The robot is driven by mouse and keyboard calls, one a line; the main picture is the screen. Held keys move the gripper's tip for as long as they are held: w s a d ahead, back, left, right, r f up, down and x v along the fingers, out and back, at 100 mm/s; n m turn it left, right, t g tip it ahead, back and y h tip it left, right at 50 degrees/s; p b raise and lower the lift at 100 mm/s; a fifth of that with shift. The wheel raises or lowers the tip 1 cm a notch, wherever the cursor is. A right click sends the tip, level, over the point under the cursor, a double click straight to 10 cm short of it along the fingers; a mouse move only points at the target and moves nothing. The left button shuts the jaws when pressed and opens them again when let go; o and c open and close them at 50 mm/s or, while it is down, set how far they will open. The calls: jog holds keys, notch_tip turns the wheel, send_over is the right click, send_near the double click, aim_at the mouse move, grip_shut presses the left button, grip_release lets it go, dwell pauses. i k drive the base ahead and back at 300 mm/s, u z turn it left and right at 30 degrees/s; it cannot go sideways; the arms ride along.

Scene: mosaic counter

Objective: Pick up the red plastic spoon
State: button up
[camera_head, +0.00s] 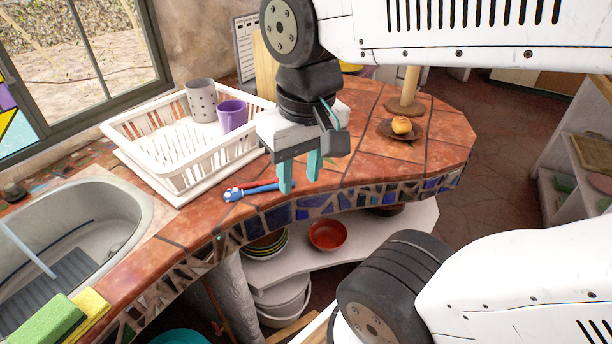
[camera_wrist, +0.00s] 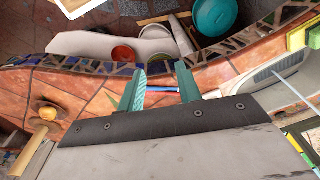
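A slim red piece (camera_head: 262,187), which may be the red plastic spoon, lies against a blue item on the tiled counter (camera_head: 190,228), in front of the dish rack. I cannot clearly make out a spoon shape. My gripper (camera_head: 300,183) is open, with its two teal fingers pointing down, over the counter's front part just right of the red and blue pieces. Nothing shows between the fingers. In the wrist view, a thin blue and red strip (camera_wrist: 163,90) shows between the teal fingers of my gripper (camera_wrist: 160,68), partly hidden by them.
A white dish rack (camera_head: 180,180) with a grey cup (camera_head: 201,100) and a purple cup (camera_head: 232,116) stands behind. A sink (camera_head: 135,205) is at the left. A brown plate (camera_head: 388,132) with a round bun-like item (camera_head: 401,125) is at the right. A red bowl (camera_head: 327,236) sits on the shelf below.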

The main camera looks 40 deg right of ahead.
aim_at(254, 185)
jog(key=u, duration=1.8)
jog(key=k, duration=0.75)
jog(key=z, duration=0.8)
jog(key=i, duration=0.5)
jog(key=u, duration=0.05)
